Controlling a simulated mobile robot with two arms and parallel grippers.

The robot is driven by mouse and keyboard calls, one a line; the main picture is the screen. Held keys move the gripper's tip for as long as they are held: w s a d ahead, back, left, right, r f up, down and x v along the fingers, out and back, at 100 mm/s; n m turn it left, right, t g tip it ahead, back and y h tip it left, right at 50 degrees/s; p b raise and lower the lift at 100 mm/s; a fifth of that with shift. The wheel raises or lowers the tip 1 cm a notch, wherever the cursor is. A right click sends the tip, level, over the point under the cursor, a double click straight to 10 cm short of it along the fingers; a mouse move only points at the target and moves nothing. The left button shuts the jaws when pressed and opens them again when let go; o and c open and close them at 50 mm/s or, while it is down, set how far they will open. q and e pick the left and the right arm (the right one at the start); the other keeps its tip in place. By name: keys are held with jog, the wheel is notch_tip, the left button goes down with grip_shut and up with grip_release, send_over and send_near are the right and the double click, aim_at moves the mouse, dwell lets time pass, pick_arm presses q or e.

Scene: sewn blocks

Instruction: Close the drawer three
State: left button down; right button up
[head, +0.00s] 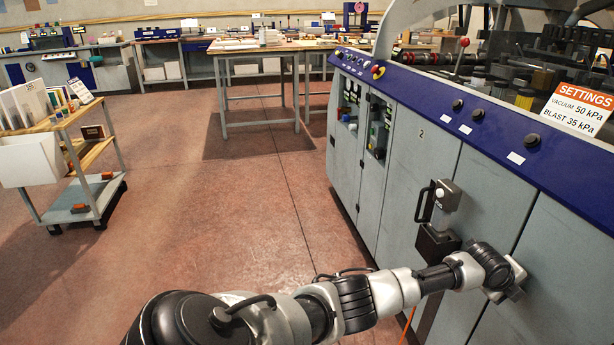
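No drawer marked three can be made out in the head view. A grey front panel of the machine (418,170) carries the number 2. My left arm reaches in from the bottom left across the view. Its silver end, with the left gripper (512,284), is close against the grey panels on the right. Its fingers cannot be made out, and I cannot tell whether it touches the panel.
The machine has a blue control rail (470,108) and a settings sign (581,106). A shelf cart (75,170) stands at left. A grey work table (255,50) and benches stand at the back. The red floor (220,210) between them is clear.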

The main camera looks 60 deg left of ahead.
pick_arm(q)
jog(key=shift+w+r, duration=0.15)
jog(key=shift+r, duration=0.1)
